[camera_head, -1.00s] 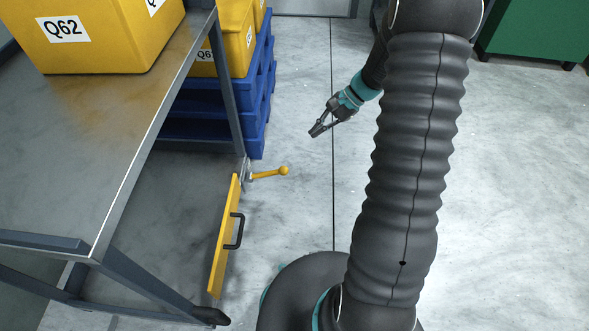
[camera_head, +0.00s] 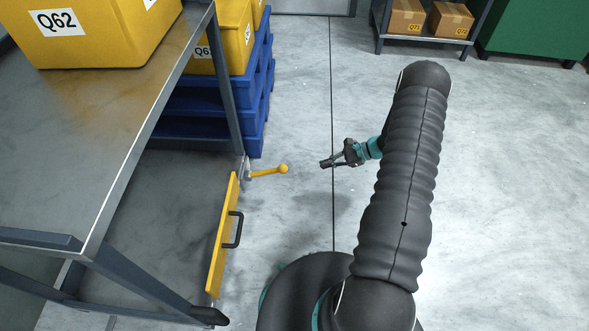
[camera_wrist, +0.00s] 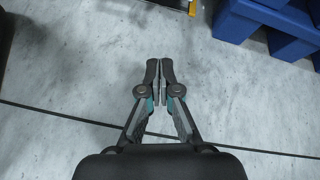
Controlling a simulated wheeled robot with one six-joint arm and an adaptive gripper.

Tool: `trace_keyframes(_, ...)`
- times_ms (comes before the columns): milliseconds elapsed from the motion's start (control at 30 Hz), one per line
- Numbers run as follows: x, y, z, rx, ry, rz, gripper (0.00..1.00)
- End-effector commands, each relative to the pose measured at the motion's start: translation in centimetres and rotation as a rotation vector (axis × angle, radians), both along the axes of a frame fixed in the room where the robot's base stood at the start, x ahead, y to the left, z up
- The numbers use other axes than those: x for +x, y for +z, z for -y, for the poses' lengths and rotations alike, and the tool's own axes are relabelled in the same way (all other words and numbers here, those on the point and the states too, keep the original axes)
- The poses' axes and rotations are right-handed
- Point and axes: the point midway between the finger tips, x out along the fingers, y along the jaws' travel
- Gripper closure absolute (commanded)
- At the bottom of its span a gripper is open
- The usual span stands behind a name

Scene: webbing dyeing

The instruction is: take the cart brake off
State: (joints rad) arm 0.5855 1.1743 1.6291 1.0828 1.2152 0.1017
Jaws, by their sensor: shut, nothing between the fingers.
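The brake lever (camera_head: 268,172) is a yellow bar with a ball end at the side of the cart (camera_head: 140,128), in the head view. It sticks out to the right from a small metal bracket above a yellow panel (camera_head: 222,238) with a black handle (camera_head: 236,230). My gripper (camera_head: 323,163) is to the right of the ball end, apart from it, with its fingertips pointing left. In the wrist view my gripper (camera_wrist: 160,66) is shut and empty over bare floor. A bit of yellow (camera_wrist: 192,8) shows at the top edge there; I cannot tell which part it is.
Blue pallets (camera_head: 258,100) with yellow bins (camera_head: 232,40) stand behind the cart; they also show in the wrist view (camera_wrist: 245,22). A yellow Q62 bin (camera_head: 105,40) sits on the cart top. A shelf with cardboard boxes (camera_head: 407,18) is at the back.

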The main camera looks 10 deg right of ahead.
Motion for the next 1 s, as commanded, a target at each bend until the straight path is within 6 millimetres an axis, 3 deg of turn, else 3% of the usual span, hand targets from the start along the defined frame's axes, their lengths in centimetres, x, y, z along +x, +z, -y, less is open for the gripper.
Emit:
trace_keyframes(267,0.2,-0.5,-0.9,0.0,0.003,-0.001,1.0)
trace_keyframes(800,2.0,-4.9,-9.0,0.0,0.005,-0.002,1.0)
trace_keyframes(1000,1.9,-2.5,-10.7,-0.002,0.004,0.001,1.0)
